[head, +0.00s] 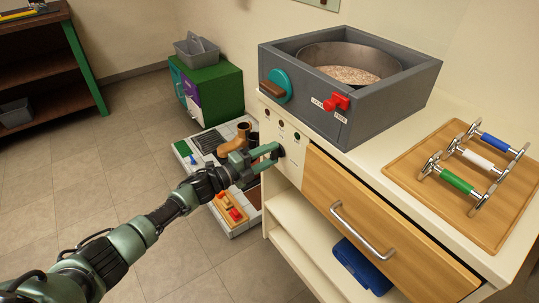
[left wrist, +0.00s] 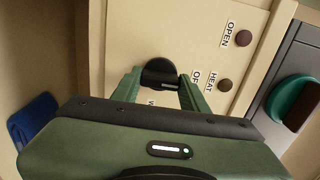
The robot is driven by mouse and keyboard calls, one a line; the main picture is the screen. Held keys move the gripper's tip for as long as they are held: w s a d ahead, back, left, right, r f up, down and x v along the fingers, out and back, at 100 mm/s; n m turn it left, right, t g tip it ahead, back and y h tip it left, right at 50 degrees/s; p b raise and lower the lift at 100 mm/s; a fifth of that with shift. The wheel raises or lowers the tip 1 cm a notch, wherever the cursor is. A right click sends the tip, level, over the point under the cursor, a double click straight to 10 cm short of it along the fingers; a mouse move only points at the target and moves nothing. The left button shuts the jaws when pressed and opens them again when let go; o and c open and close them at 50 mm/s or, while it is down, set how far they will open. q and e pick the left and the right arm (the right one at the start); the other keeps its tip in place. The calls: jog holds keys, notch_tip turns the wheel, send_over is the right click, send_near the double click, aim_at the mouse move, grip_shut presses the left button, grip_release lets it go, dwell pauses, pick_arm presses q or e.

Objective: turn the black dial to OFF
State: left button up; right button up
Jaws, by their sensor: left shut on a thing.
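The black dial (left wrist: 158,72) is on the cream front panel (left wrist: 180,30) of the counter. In the left wrist view its grip sits between the two green fingers of my left gripper (left wrist: 160,88), which is shut on it. The labels OPEN and HEAT show clearly; the OFF label (left wrist: 195,77) is partly covered by a finger, and another label is mostly hidden. Which label the dial points at I cannot tell. In the head view my left gripper (head: 272,151) reaches the panel from the left, and the dial is mostly hidden behind its fingertips. My right gripper is not in view.
A grey box (head: 400,115) with a round pan, a teal knob (head: 277,85) and a red switch (head: 336,101) stands above the panel. A wooden drawer (head: 370,215) with a metal handle is right of it. A tray of items (head: 233,232) lies on the floor behind my arm.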

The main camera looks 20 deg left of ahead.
pick_arm(q)
jog(key=o, duration=1.4)
jog(key=shift+a, duration=0.1)
jog(key=shift+s+a, duration=0.2)
jog(key=shift+s, duration=0.1)
jog(key=v, duration=0.7)
jog(key=shift+p, duration=0.3)
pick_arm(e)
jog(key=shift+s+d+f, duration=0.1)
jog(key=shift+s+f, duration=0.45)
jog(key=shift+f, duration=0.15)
